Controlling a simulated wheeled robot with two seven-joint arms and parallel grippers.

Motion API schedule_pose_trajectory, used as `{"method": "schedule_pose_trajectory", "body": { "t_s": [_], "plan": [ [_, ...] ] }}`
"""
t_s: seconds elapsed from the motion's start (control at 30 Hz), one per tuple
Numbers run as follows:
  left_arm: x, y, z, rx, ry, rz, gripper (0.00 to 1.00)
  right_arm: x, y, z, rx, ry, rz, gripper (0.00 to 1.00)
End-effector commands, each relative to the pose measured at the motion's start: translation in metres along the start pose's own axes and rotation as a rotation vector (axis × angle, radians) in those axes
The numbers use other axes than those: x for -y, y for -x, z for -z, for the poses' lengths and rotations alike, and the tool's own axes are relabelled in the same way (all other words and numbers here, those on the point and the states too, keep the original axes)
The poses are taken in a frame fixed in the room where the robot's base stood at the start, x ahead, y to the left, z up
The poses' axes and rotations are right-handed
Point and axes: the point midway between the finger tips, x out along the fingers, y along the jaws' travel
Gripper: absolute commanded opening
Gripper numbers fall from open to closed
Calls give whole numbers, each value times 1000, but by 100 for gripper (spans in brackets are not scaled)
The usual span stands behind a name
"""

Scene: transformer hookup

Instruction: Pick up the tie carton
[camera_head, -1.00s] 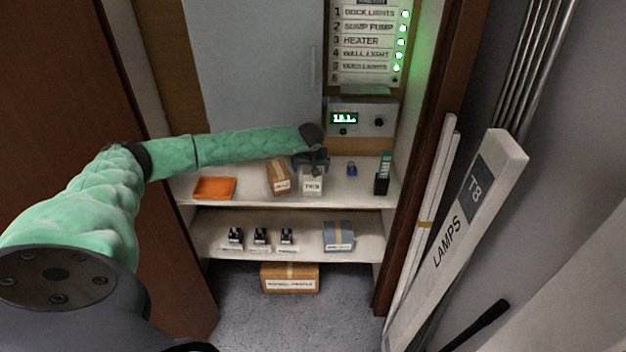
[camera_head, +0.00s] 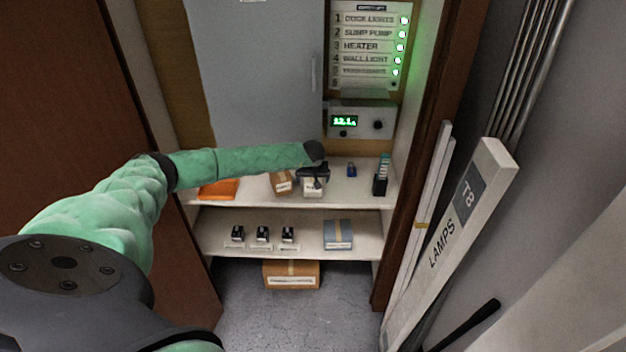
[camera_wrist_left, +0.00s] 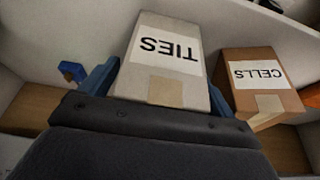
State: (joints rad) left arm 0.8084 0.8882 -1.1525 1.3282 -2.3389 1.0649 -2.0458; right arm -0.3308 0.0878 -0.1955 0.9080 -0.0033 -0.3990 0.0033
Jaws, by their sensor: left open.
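The tie carton (camera_head: 313,190) is a small pale box on the upper shelf, partly hidden by my left gripper (camera_head: 314,174) in the head view. In the left wrist view the carton (camera_wrist_left: 165,60) shows its white TIES label upside down and a strip of tape. My left gripper (camera_wrist_left: 161,77) is open, with one blue finger on each side of the carton. I cannot tell whether the fingers touch it. My right gripper is not in view.
The brown CELLS carton (camera_wrist_left: 258,82) stands close beside one finger; it also shows in the head view (camera_head: 281,183). A blue padlock (camera_head: 351,171), a dark holder (camera_head: 380,184) and an orange tray (camera_head: 218,189) share the shelf (camera_head: 340,197). A meter box (camera_head: 361,121) is above.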

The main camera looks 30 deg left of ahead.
Motion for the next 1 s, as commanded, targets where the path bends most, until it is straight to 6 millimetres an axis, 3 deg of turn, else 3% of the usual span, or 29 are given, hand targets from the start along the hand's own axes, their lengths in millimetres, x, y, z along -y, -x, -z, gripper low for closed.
{"method": "schedule_pose_trajectory", "body": {
  "t_s": [0.27, 0.53, 0.93, 1.0],
  "plan": [
    [0, -2, 0, -1, 0, 0, 89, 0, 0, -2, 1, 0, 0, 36],
    [0, -2, 0, -1, 0, 0, 39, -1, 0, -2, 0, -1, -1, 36],
    [0, 2, 3, -2, 0, -1, 38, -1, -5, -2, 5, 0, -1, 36],
    [-1, 7, 5, -3, 0, -1, 38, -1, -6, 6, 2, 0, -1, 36]
  ]
}}
